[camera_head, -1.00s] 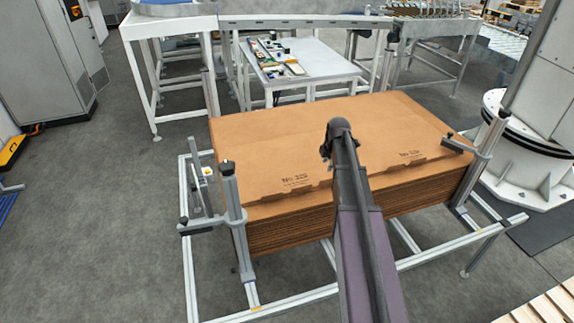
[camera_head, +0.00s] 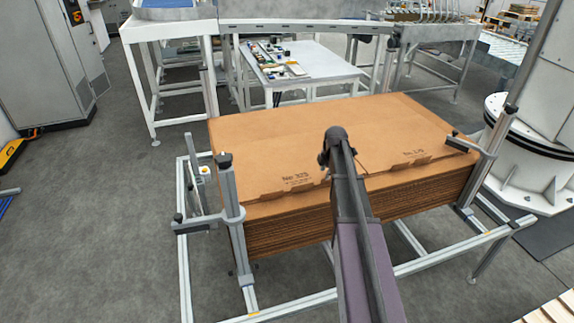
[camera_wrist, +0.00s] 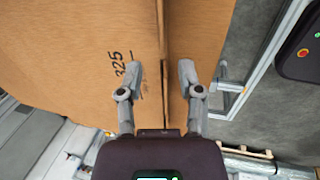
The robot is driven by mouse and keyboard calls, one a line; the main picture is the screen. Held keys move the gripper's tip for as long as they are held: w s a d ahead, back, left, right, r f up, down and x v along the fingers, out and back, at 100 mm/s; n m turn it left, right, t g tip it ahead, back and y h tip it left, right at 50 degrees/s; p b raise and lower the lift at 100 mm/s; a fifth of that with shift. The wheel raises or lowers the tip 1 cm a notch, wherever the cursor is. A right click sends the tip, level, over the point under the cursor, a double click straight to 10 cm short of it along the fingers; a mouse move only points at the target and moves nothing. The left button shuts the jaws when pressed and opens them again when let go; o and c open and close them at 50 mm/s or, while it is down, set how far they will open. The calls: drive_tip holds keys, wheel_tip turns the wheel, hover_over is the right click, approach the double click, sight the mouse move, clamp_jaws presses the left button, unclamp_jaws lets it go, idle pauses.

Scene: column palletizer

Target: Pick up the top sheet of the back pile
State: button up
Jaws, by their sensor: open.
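A thick stack of brown cardboard sheets (camera_head: 245,140) lies in a metal frame in front of me. Its broad top sheet carries printed numbers and has a notched edge near the front. I cannot tell from these views where one pile ends and another begins. My arm reaches over the stack's front middle and hides part of it; my gripper is mostly hidden there in the head view. In the wrist view my gripper (camera_wrist: 159,76) is open and empty over the cardboard (camera_wrist: 75,45). A narrow dark slit (camera_wrist: 162,35) runs between its fingers, beside printed "325".
Upright metal posts of the frame (camera_head: 228,190) stand at the stack's front left and right corners. A white round base (camera_head: 525,165) stands to the right. A table (camera_head: 300,62) with small items is behind.

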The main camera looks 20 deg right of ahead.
sight(324, 180)
drive_tip(key=shift+f, duration=0.15)
idle(0.3)
drive_tip(key=shift+b+x, duration=2.5)
drive_tip(key=shift+b, duration=0.05)
clamp_jaws()
